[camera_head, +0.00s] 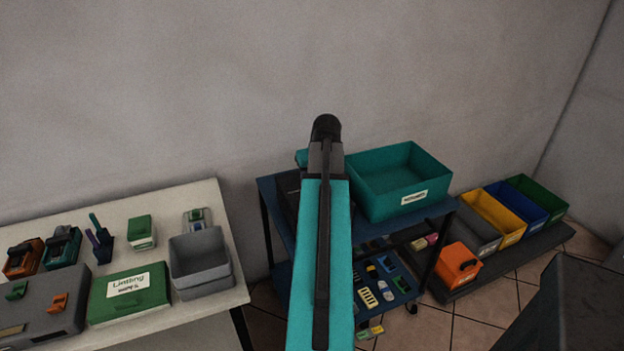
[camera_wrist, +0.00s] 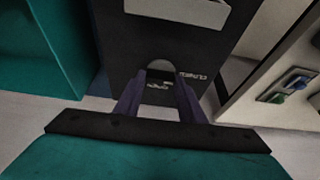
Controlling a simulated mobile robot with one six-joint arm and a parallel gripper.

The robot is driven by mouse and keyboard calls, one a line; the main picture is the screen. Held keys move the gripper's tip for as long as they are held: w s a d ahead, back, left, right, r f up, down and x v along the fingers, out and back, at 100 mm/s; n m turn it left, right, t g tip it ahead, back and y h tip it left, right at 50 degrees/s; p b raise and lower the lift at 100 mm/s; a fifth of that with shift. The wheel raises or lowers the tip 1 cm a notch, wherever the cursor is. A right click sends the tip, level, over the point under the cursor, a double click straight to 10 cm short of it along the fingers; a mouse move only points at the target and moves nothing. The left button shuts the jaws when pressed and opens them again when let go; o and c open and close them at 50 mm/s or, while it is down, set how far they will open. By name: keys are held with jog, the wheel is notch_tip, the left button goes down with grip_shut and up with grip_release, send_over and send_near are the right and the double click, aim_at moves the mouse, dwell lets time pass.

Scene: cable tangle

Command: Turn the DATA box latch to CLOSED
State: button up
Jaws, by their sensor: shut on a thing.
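The dark box (camera_wrist: 120,45) fills the middle of the wrist view, with a white label (camera_wrist: 190,8) whose writing is cut off. Its grey rounded latch (camera_wrist: 160,66) shows at the tips of my gripper (camera_wrist: 160,80), whose two purple fingers are shut on it. The word CLOSED is printed to the right of the right finger. Smaller lettering, seemingly OPEN, shows between the fingers. The latch's exact angle is hard to tell. In the head view, my teal arm hides the gripper and latch; only a dark sliver of the box (camera_head: 289,190) shows left of it.
A teal bin (camera_head: 425,190) stands on the blue cart (camera_head: 272,220), right of my arm. Small coloured parts lie on the cart's lower shelf. A white table (camera_head: 232,285) with boxes and a grey bin (camera_head: 200,262) is at left. Several coloured bins line the right.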

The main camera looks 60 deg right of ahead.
jog(key=shift+w, duration=0.15)
jog(key=o, duration=1)
jog(key=shift+o, duration=0.2)
jog(key=shift+r, duration=0.1)
jog(key=b+v, duration=0.1)
jog(key=v, duration=1.2)
jog(key=shift+r+b, duration=0.35)
jog(key=shift+b, duration=0.05)
